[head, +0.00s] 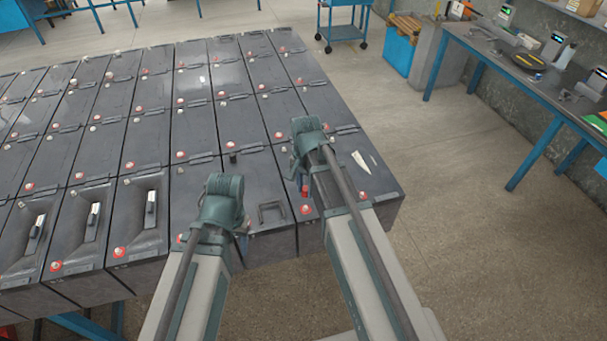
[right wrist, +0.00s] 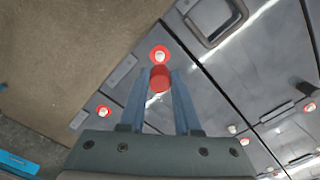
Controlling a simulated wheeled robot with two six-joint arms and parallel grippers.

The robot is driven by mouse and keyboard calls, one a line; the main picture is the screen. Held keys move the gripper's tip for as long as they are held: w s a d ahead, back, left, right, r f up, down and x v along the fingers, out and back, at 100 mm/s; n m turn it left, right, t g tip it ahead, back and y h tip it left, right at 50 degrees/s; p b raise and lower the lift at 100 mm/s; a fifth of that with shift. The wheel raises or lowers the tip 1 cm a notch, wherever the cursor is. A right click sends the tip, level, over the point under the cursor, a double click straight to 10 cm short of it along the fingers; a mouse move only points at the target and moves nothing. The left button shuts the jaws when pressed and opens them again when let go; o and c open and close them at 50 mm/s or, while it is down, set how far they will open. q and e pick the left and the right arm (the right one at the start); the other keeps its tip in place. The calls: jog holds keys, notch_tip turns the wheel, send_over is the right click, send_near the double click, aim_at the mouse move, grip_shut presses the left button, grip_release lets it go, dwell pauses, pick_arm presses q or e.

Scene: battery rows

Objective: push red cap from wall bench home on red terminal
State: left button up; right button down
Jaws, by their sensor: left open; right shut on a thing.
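My right gripper (head: 304,186) is shut on a small red cap (right wrist: 159,78), which sits between its fingertips in the right wrist view. In that view a red-ringed terminal with a pale post (right wrist: 160,54) lies just beyond the cap. The cap hides part of the space between them, so I cannot tell if they touch. In the head view the red terminal (head: 306,210) shows just below the right fingertips, near a battery's front edge. My left gripper (head: 241,238) is open over the front of the battery row, mostly hidden by its own wrist.
Rows of dark batteries with red-ringed terminals fill the left and middle. A raised handle (head: 273,213) lies between my arms. The wall bench (head: 470,50) with tools stands at the right, and a blue cart (head: 342,30) stands at the back. The floor between is clear.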

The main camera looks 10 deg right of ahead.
jog(key=shift+f, duration=0.15)
jog(key=b, duration=0.5)
send_over(306, 207)
jog(key=shift+a+f, duration=0.1)
jog(key=shift+f, duration=2.05)
jog(key=shift+f+b, duration=1.25)
jog(key=shift+f, duration=0.15)
dwell(0.7)
jog(key=c, duration=0.5)
grip_release()
jog(key=shift+c, duration=0.2)
jog(key=shift+o, duration=0.3)
jog(key=o, duration=0.4)
jog(key=shift+r, duration=0.1)
